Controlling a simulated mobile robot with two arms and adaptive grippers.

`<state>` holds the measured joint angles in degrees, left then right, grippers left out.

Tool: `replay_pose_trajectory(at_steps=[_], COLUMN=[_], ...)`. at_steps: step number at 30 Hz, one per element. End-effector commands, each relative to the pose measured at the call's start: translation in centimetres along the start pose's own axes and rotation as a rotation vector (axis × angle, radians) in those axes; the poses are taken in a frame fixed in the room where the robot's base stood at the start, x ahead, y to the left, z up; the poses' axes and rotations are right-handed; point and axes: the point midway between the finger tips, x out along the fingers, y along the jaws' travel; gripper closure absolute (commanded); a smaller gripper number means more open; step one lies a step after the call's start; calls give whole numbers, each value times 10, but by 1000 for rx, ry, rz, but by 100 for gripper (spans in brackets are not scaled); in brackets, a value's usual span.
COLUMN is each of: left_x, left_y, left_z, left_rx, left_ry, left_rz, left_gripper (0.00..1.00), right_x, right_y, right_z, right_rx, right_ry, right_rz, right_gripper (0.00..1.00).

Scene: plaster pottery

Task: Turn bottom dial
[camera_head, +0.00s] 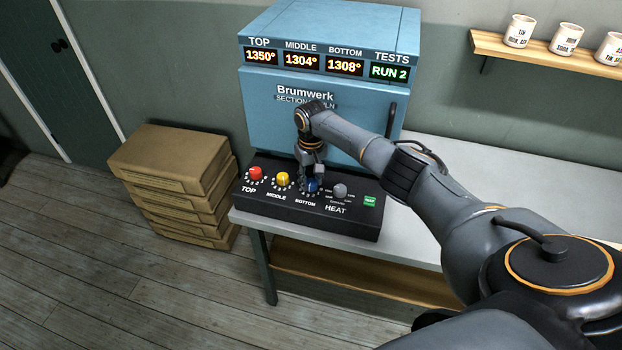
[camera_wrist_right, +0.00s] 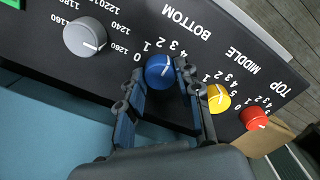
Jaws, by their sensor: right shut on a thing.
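The blue bottom dial (camera_head: 313,187) sits on the black control panel (camera_head: 290,216), third from the left in the row, above the label BOTTOM. My right gripper (camera_head: 311,180) comes down on it from above. In the right wrist view the fingers of my right gripper (camera_wrist_right: 160,78) straddle the blue dial (camera_wrist_right: 159,72), one on each side, shut on it. The dial's white mark points to the upper right there. The bottom display (camera_head: 344,67) on the kiln reads 1308°. My left gripper is not in view.
The red top dial (camera_head: 255,173) and yellow middle dial (camera_head: 283,179) stand left of the blue one; the yellow dial is close to one finger. The grey heat knob (camera_head: 340,190) and green button (camera_head: 370,201) are to its right. The blue kiln (camera_head: 350,105) rises behind.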

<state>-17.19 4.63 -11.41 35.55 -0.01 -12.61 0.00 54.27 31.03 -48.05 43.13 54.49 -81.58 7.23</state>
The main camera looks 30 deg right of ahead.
Motion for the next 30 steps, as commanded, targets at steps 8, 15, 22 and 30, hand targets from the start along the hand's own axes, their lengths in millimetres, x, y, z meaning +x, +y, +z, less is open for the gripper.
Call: replay_pose_trajectory(at_steps=[8, 15, 22, 30], left_x=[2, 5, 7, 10], left_y=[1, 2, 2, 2], left_z=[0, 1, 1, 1], left_rx=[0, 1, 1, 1], left_ry=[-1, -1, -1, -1], left_rz=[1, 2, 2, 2], left_gripper=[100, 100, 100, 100], right_x=[1, 0, 0, 0], right_y=[0, -1, -1, 0], right_z=[0, 0, 0, -1], right_rx=[-119, -324, -542, -770], right_ry=[1, 2, 2, 2], right_rz=[0, -1, 0, 0], right_gripper=[98, 98, 98, 98])
